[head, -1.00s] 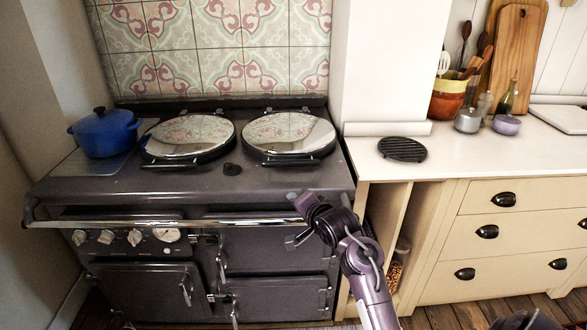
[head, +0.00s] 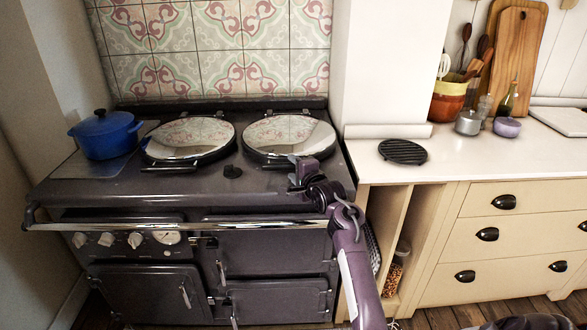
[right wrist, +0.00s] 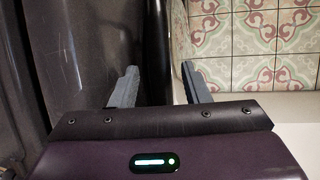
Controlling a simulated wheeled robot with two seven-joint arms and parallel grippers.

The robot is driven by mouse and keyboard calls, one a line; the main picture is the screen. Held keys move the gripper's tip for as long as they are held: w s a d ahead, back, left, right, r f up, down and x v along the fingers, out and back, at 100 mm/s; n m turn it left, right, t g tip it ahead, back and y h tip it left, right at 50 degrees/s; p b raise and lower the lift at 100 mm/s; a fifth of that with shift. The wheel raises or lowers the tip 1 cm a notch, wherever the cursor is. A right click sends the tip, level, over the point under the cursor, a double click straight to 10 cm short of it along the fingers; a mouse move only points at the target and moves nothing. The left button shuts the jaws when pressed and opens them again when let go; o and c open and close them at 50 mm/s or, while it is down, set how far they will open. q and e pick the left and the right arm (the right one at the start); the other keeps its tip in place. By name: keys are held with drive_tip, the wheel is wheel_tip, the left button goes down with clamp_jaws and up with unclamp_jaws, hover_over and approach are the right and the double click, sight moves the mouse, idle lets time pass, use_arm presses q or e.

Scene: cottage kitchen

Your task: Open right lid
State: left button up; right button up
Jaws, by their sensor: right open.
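The right lid (head: 289,131) is a round, mirror-like cover on the dark stove (head: 90,187); it lies shut, with a bar handle at its front edge. The left lid (head: 189,136) is also shut. My right gripper (head: 298,172) is just in front of the right lid's handle, over the stove's front right part. My left gripper is out of view.
A blue pot (head: 106,134) stands at the stove's left. A chrome rail (head: 130,226) runs along the stove's front. On the white counter (head: 450,152) lies a black round trivet (head: 403,151). A wall pillar (head: 388,65) rises right of the stove.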

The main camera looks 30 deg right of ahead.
drive_tip(key=shift+w, duration=0.25)
drive_tip(key=shift+f, duration=0.1)
clamp_jaws()
